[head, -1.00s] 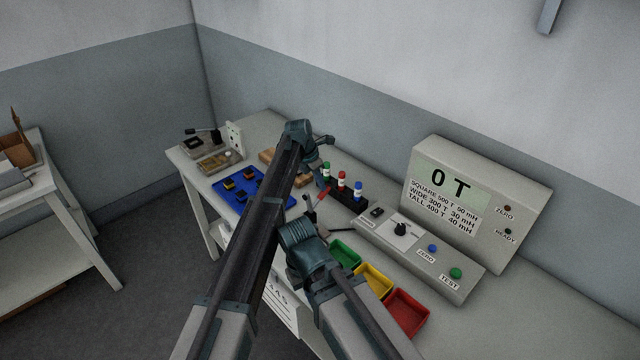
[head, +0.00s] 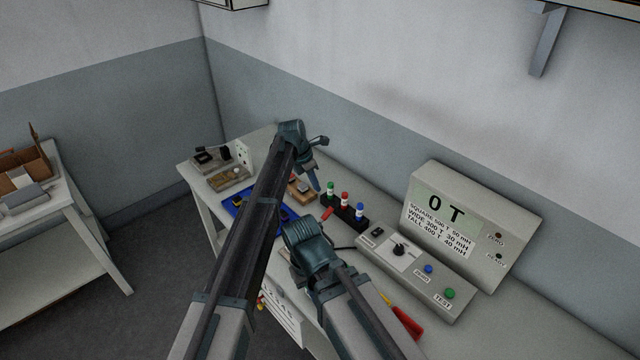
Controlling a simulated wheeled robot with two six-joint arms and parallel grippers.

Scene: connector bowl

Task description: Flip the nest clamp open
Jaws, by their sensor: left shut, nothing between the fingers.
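The nest clamp, a small grey fixture with a black lever and dark parts (head: 210,160), stands at the far left corner of the bench. It is small in view, and I cannot tell whether its lever is up or down. My left arm reaches up over the bench. Its gripper (head: 313,181) points down beside the wooden block, shut and empty, well to the right of the clamp and apart from it. My right arm's wrist shows lower in the middle; its fingers are hidden.
A grey plate fixture (head: 229,177) and an upright white plate (head: 244,154) stand by the clamp. A blue tray (head: 236,204) lies partly behind my left arm. Colour-capped bottles in a black rack (head: 344,212) and a grey test console (head: 418,263) stand to the right.

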